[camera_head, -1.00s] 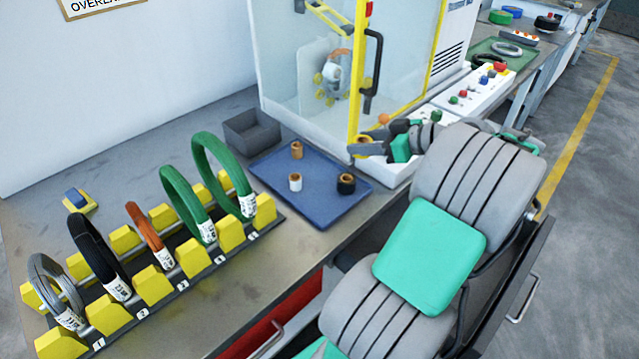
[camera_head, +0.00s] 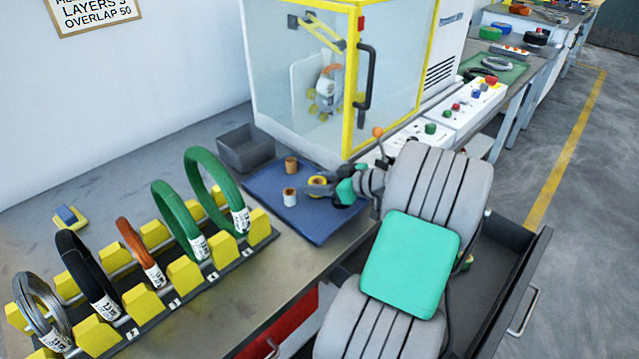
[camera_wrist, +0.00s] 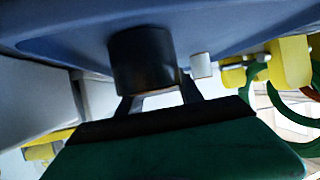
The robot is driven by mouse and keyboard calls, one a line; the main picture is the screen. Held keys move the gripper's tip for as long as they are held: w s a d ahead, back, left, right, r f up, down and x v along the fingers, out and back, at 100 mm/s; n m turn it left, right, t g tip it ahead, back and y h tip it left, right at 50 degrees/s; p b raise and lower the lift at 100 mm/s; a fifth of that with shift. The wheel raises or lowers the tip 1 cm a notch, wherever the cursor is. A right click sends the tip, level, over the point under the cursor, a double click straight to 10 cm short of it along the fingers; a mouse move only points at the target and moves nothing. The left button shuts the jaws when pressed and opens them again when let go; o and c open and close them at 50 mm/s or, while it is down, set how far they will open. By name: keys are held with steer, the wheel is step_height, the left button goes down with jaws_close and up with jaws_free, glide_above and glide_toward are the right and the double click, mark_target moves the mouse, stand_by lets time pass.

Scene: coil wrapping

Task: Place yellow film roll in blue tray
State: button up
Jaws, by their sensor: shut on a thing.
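The yellow film roll (camera_head: 317,181), with a brown core, is at the tip of my gripper (camera_head: 328,188) in the head view. The gripper is shut on it, over the right part of the blue tray (camera_head: 310,223). I cannot tell whether the roll touches the tray. A brown roll (camera_head: 291,164) and a white roll (camera_head: 290,197) stand on the tray to its left. The black roll is hidden behind my gripper in the head view. In the wrist view a dark cylinder (camera_wrist: 142,58) is at the fingertips, too shaded to identify; the white roll (camera_wrist: 201,65) is beside it.
A glass-fronted machine (camera_head: 300,80) with a yellow frame stands behind the tray. A grey bin (camera_head: 246,148) is at the tray's back left. A rack of several coils (camera_head: 150,280) fills the left front. An open drawer (camera_head: 500,265) is at right.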

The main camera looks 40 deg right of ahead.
steer(key=shift+f, duration=0.25)
steer(key=o, duration=1.4)
steer(key=shift+r, duration=0.1)
steer(key=shift+c, duration=0.2)
steer(key=shift+r, duration=0.25)
steer(key=v, duration=1.2)
steer(key=shift+f+p, duration=0.1)
steer(key=shift+p, duration=0.25)
